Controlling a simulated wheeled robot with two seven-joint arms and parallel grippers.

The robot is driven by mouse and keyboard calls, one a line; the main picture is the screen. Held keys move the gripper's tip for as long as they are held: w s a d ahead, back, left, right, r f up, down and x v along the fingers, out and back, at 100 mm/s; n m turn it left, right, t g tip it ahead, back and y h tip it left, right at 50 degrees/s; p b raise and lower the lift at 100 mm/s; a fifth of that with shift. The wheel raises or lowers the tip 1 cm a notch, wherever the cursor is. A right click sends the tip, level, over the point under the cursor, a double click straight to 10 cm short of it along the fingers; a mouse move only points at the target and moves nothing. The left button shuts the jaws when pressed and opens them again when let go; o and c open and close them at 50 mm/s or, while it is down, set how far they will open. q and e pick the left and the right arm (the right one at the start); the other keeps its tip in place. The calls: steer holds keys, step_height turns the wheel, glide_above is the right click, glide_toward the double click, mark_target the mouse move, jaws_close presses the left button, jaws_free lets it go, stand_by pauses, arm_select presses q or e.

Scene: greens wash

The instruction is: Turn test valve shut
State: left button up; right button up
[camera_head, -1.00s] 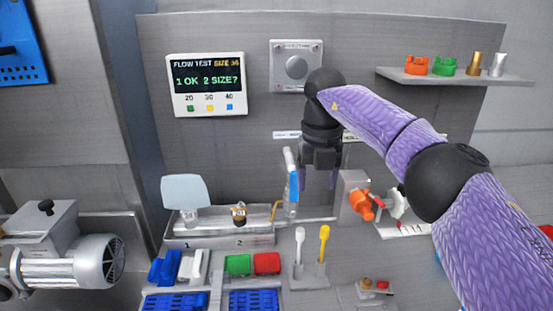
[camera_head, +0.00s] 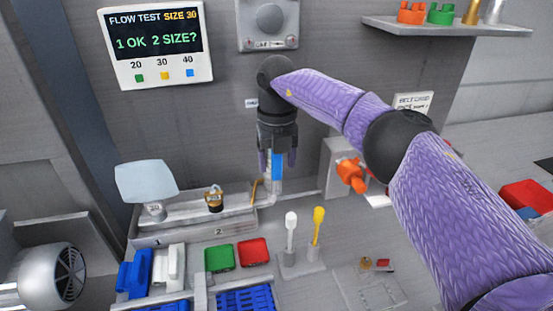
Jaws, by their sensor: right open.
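A blue lever (camera_head: 277,166), which looks like the test valve's handle, points up and down on a pale upright pipe (camera_head: 275,186) at the right end of the test bench. My right gripper (camera_head: 277,160) is open, pointing down, with one finger on each side of the blue lever. I cannot tell whether the fingers touch it. The lever's top is hidden by the gripper body. My left gripper is not in view.
The flow test screen (camera_head: 158,42) reads "1 OK 2 SIZE?". A nozzle (camera_head: 214,199) and a pale fan-shaped piece (camera_head: 146,181) stand on the trough (camera_head: 180,222). Close by are an orange knob (camera_head: 351,174), two brushes (camera_head: 290,238) and blue bins (camera_head: 246,301).

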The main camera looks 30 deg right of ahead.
jaws_close()
stand_by(1.3)
